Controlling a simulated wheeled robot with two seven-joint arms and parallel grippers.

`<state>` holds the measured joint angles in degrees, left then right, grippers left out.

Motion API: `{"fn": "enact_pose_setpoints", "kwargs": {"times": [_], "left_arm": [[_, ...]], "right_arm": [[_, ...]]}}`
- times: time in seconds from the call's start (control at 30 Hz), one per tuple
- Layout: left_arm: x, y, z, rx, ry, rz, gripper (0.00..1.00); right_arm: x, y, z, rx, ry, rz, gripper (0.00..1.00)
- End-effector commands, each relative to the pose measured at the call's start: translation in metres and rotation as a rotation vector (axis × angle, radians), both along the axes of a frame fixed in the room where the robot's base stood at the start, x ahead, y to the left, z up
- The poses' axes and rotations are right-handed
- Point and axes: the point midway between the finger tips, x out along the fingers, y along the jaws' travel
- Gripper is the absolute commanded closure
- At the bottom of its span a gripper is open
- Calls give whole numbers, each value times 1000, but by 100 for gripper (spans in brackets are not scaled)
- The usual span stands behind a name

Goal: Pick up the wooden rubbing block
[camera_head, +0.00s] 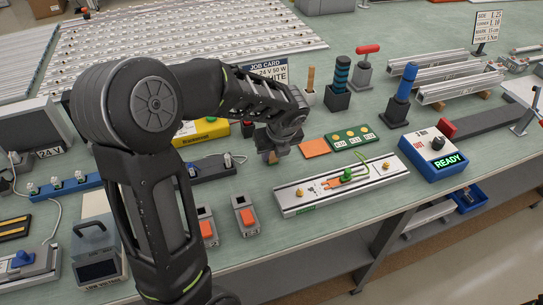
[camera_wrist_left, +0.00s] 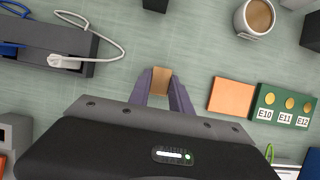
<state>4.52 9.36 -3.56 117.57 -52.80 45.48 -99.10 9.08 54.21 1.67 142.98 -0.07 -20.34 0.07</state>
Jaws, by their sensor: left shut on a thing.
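The wooden rubbing block (camera_wrist_left: 161,80) is a small tan-brown block between the two finger tips of my left gripper (camera_wrist_left: 163,92) in the left wrist view. The fingers are shut on its sides. In the head view my left gripper (camera_head: 272,150) points down over the green bench top, and a bit of the block (camera_head: 271,157) shows below the fingers. I cannot tell whether the block touches the bench. My right gripper is not in view.
An orange square pad (camera_head: 314,148) and a green board with E10, E11, E12 (camera_head: 351,138) lie right of the gripper. A silver channel (camera_head: 337,185) lies in front. A cup (camera_wrist_left: 257,17) stands behind.

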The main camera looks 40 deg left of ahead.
Motion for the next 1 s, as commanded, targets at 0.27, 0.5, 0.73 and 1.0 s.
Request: {"fn": "enact_pose_setpoints", "kwargs": {"times": [0.27,0.5,0.73,1.0], "left_arm": [[0,0,0,0,0,0,100],[1,0,8,1,-2,1,100],[1,0,45,1,-6,1,100],[1,0,91,1,-4,0,100]], "right_arm": [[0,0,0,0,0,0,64],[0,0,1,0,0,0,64],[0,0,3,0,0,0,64],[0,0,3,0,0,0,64]]}}
